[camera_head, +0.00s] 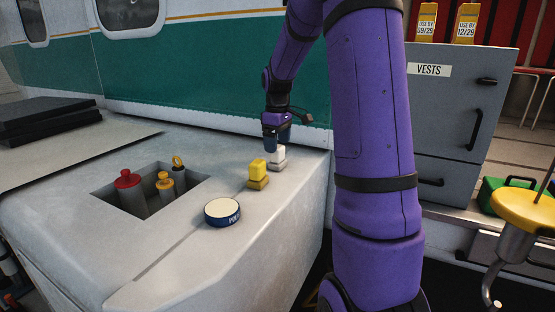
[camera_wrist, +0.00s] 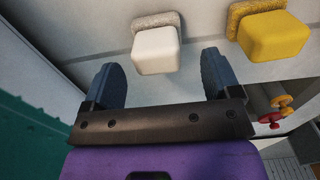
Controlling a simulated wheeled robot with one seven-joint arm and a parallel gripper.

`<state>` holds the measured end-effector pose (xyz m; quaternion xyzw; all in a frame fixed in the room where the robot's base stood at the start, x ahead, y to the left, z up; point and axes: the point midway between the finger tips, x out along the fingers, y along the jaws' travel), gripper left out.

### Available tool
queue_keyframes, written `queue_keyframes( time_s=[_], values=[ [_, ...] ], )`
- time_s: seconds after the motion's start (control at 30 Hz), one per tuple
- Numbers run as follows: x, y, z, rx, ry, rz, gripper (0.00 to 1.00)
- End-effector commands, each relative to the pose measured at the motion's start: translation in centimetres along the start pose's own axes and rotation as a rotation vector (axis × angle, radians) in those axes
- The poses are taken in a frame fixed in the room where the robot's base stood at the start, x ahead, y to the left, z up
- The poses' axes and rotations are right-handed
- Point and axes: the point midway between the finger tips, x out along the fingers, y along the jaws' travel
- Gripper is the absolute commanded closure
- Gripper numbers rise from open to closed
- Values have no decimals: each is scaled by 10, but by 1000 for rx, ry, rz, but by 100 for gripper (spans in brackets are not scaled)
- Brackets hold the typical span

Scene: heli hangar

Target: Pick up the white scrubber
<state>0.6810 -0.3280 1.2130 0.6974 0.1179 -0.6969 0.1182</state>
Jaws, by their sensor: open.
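The white scrubber (camera_head: 277,157) stands on the pale worktop (camera_head: 290,200) near its back right edge. It has a white block grip on a greyish base. In the wrist view the white scrubber (camera_wrist: 156,50) lies ahead of the gap between the fingers. My gripper (camera_head: 277,138) is right above and behind it in the head view and hides part of its top. In the wrist view my gripper (camera_wrist: 163,78) is open with a dark blue finger on each side and nothing between them. I cannot tell whether a finger touches the scrubber.
A yellow scrubber (camera_head: 258,172) stands close beside the white one, and also shows in the wrist view (camera_wrist: 272,38). A round blue-rimmed tin (camera_head: 222,212) sits nearer. A recess (camera_head: 188,192) holds red-topped and yellow-topped items. A green wall (camera_head: 200,60) rises behind.

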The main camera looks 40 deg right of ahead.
Motion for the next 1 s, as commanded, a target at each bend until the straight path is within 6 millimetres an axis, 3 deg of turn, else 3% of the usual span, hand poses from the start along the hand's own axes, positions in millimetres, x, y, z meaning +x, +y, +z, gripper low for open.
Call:
queue_keyframes(
  time_s=[0.33,0.63,0.67,0.83,1.0],
  values=[
    [44,4,-2,0,-1,-1,17],
    [49,4,-2,0,0,0,17],
    [49,4,-2,0,0,0,19],
    [48,4,-2,0,0,0,58],
    [48,4,-2,0,0,0,60]
  ],
)
